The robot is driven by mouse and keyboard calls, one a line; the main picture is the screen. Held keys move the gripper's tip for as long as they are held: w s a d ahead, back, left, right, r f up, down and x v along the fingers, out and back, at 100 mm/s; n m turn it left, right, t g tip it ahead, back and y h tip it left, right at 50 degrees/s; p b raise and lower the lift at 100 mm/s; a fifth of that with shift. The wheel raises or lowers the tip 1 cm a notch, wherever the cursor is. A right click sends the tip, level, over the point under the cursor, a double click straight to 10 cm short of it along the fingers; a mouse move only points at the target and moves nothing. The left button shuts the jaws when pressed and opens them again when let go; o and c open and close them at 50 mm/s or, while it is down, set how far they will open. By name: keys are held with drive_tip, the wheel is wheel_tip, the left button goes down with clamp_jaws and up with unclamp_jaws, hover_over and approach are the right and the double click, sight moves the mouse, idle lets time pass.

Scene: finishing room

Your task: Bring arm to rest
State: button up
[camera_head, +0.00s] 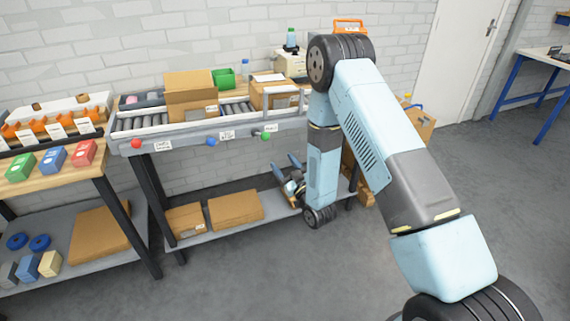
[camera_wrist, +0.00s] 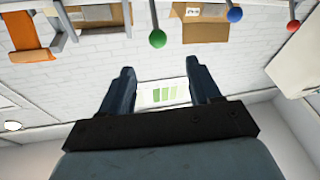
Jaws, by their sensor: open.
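My arm (camera_head: 385,150) reaches forward over the floor, bends at the elbow and hangs down in front of the conveyor bench (camera_head: 200,132). My gripper (camera_head: 284,164) is low, in front of the bench near its right end, above the level of the lower shelf. Its two dark blue fingers are apart. Part of the gripper is hidden by the wrist in the head view.
Cartons (camera_head: 236,207) lie on the lower shelf (camera_head: 200,230) beside my gripper. Red, blue and green knobs (camera_head: 211,142) stick out from the bench front. A side table (camera_head: 75,165) with small boxes stands left. The floor (camera_head: 250,285) in front is clear.

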drive_tip(key=w+d+r+m+g+h, duration=0.1)
drive_tip(key=w+d+r+h, duration=0.15)
drive_tip(key=r, duration=0.45)
drive_tip(key=w+d+r+g+h, duration=0.1)
drive_tip(key=w+d+r+h, duration=0.1)
drive_tip(key=w+d+r, duration=0.35)
drive_tip(key=s+d+r+m+g+h, duration=0.25)
drive_tip(key=s+d+r, duration=0.25)
drive_tip(key=d+r, duration=0.25)
drive_tip(key=s+d+r+m+g+h, duration=0.1)
drive_tip(key=s+d+r+m+h, duration=0.1)
drive_tip(key=s+d+r+h, duration=0.5)
drive_tip(key=s+d+r+m+g, duration=0.2)
drive_tip(key=s+d+r, duration=0.2)
drive_tip(key=s, duration=1)
drive_tip(key=s+d+r+m+g+y, duration=0.1)
drive_tip(key=s+d+r+m+g, duration=0.1)
drive_tip(key=s, duration=1.2)
wheel_tip(320, 180, up, 2)
drive_tip(key=shift+s+d+r+g, duration=0.1)
drive_tip(key=shift+s+d+g, duration=0.15)
drive_tip(key=shift+d+g, duration=0.6)
drive_tip(key=shift+c, duration=0.2)
